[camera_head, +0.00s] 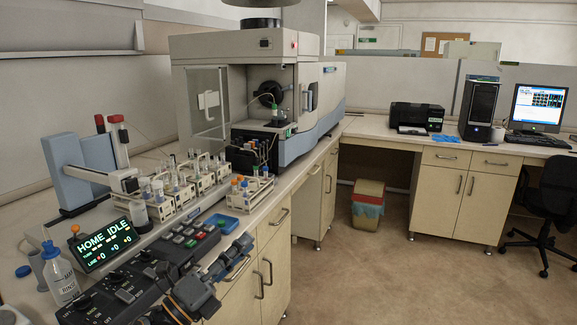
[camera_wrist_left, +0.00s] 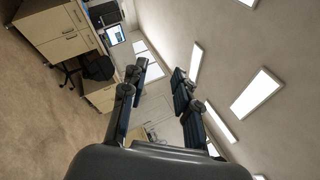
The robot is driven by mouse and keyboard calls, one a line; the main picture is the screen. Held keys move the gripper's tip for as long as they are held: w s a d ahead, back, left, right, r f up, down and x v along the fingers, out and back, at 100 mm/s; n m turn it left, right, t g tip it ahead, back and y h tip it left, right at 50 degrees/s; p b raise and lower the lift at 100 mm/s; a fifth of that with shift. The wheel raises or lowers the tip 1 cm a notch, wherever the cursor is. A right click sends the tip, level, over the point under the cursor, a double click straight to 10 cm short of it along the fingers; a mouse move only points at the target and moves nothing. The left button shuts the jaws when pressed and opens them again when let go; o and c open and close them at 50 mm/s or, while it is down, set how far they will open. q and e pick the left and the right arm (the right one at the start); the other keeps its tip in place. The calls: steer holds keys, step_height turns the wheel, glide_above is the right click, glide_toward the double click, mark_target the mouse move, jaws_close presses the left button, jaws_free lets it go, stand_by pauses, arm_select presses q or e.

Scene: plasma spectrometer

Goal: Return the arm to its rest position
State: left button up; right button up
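The green display (camera_head: 103,243) reads HOME IDLE.
The control panel (camera_head: 130,290) with buttons lies on the near bench. A wash bottle (camera_head: 60,275) is at the left. The spectrometer (camera_head: 240,70) has its door open. Floor (camera_head: 400,270) to the right is free.

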arm_select(q)
steer(key=s+a+f+n+g+y, duration=0.1)
steer(key=s+a+f+n+y, duration=0.3)
steer(key=f+n, duration=0.35)
steer(key=s+a+f+n+g+y, duration=0.15)
steer(key=a+f+n+y, duration=0.25)
steer(key=f+n+y, duration=0.4)
steer(key=s+a+f+n+y, duration=0.4)
steer(key=f+n, duration=0.2)
steer(key=n, duration=0.3)
steer(key=s+f+n+g, duration=0.3)
steer(key=s+f+g, duration=0.25)
steer(key=s, duration=0.55)
steer(key=s+f+n+g, duration=0.35)
steer(key=s+f, duration=0.25)
steer(key=s, duration=0.5)
step_height(320, 180, down, 25)
steer(key=s+g, duration=0.2)
steer(key=g, duration=0.1)
steer(key=s+a+f+p, duration=0.1)
steer(key=s+a+f, duration=0.1)
steer(key=s+f, duration=1.3)
steer(key=shift+s+a+f+m+g, duration=0.15)
steer(key=shift+s+f+m+g, duration=0.2)
steer(key=shift+s, duration=0.5)
